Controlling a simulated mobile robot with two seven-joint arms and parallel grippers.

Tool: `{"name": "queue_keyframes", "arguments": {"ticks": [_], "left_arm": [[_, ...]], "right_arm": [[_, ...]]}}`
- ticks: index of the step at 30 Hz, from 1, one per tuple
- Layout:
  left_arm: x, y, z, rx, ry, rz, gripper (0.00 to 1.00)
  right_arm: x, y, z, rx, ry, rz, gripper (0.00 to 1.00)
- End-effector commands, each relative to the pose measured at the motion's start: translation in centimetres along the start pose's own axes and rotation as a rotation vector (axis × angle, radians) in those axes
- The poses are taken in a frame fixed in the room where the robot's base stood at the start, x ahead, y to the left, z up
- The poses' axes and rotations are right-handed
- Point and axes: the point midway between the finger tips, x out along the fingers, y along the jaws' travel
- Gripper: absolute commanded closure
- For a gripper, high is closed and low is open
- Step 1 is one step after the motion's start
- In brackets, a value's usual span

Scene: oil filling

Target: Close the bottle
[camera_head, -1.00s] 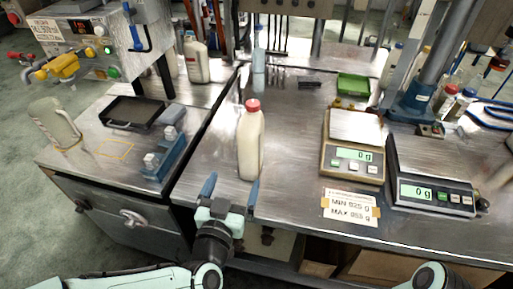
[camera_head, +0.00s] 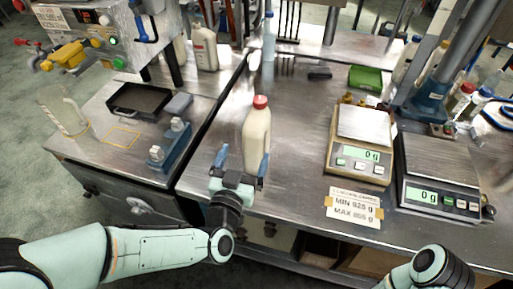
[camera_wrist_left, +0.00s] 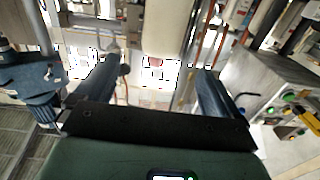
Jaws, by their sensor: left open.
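A cream-white bottle (camera_head: 256,142) with a red cap (camera_head: 260,101) on its top stands upright near the front of the metal table. Whether the cap is tight cannot be told. My left gripper (camera_head: 243,162) is open, low at the bottle's front, with its blue fingers towards the left and right sides of the bottle. Contact cannot be made out. In the left wrist view, a pale bottle body (camera_wrist_left: 172,28) shows ahead, between the lines of the two open fingers (camera_wrist_left: 155,82). My right arm shows only in part at the lower right; its gripper is out of view.
Two scales (camera_head: 362,136) (camera_head: 440,180) stand right of the bottle, with a MIN/MAX label (camera_head: 354,206) in front. A blue-grey fixture (camera_head: 170,148), a black tray (camera_head: 137,100) and a clear jug (camera_head: 66,112) are on the left table. A green box (camera_head: 364,77) lies behind.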

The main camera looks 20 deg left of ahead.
Motion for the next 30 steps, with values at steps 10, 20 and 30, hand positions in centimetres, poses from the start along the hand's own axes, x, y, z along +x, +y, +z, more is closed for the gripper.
{"name": "queue_keyframes", "arguments": {"ticks": [10, 20, 30], "left_arm": [[5.5, 0.0, 0.1, -0.001, 0.001, 0.0, 0.04], [5.9, 0.0, 0.1, -0.001, 0.0, 0.001, 0.04], [9.6, -0.1, 0.2, 0.0, 0.001, 0.001, 0.04]], "right_arm": [[-0.4, 0.0, 0.4, 0.001, -0.011, 0.002, 0.08], [-0.4, -0.1, 0.4, 0.001, -0.01, 0.001, 0.08], [-0.5, -0.1, 0.4, 0.001, -0.011, 0.002, 0.08]]}}
